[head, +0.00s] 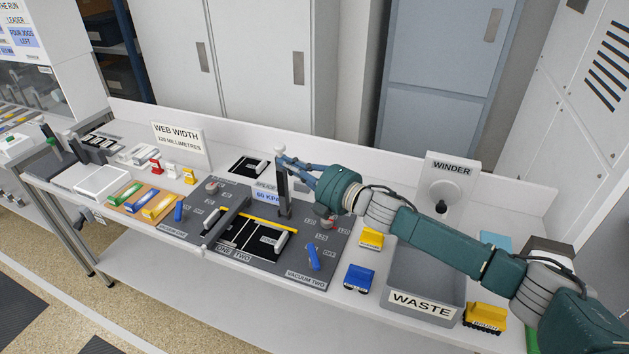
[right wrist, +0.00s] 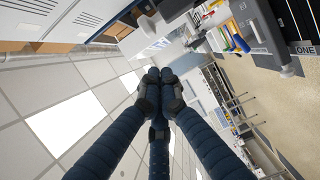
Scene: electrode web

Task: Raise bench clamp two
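Bench clamp two (head: 283,190) is a dark lever with a white knob on top. In the head view it stands upright at the back of the grey splice bench (head: 325,235). My right gripper (head: 287,160) is beside its upper part, just below the knob; I cannot tell whether it touches. In the right wrist view the fingertips (right wrist: 160,76) are together, with nothing visible between them. The other clamp (head: 226,217) lies flat, its white knob toward the front; it also shows in the right wrist view (right wrist: 262,28). My left gripper is in neither view.
A waste bin (head: 392,292) stands under my right arm, with a blue block (head: 359,279) and yellow blocks around it. The winder (head: 447,186) is behind the arm. Blue levers and dials sit on the bench. A web width sign (head: 178,142) stands at the back left.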

